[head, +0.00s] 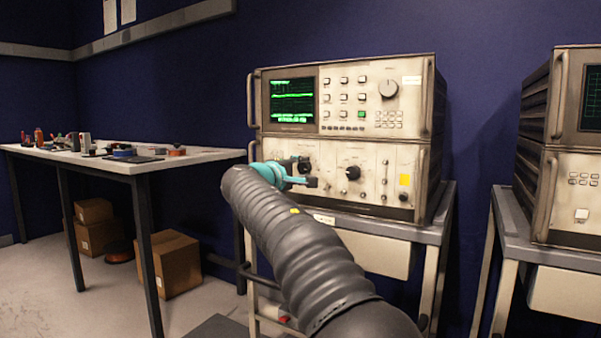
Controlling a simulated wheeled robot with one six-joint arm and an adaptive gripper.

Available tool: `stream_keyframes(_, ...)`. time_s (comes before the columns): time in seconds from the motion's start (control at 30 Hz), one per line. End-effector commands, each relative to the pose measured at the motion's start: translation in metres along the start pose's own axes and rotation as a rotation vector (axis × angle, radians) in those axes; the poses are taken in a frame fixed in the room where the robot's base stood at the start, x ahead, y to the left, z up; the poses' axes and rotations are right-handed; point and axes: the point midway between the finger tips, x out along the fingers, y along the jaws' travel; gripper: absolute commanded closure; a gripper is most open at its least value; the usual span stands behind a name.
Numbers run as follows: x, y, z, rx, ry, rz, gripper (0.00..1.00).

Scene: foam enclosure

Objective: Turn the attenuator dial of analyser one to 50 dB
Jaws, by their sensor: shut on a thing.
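The analyser (341,96) in the middle of the head view is a cream two-tier instrument on a cart, with a lit green screen (292,101) at its upper left. My gripper (305,171), teal with dark fingers, is at the left part of its lower panel. It is shut on a small dark dial (304,165), taken as the attenuator dial. My gripper and arm partly hide this dial and the panel around it. The dial's scale and setting are too small to read. Another black knob (352,173) sits to its right, apart from my gripper.
A second analyser (572,200) stands on its own cart (505,215) at the right edge. A workbench (215,155) with tools stands at the left, with cardboard boxes (170,263) beneath. My arm crosses in front of the middle cart (425,232). Open floor shows at lower left.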

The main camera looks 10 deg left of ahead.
Motion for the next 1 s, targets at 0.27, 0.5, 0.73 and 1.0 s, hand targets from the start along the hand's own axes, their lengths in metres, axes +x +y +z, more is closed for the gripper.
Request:
stream_keyframes(0.27, 0.000, -0.001, 0.000, 0.002, -0.001, -0.001, 1.00)
stream_keyframes(0.5, 0.000, -0.001, 0.000, 0.001, -0.001, -0.001, 0.40)
stream_keyframes(0.73, -0.001, 0.000, 0.000, 0.001, 0.000, -0.001, 0.40)
stream_keyframes(1.0, -0.030, 0.001, -0.001, 0.001, 0.003, -0.001, 0.40)
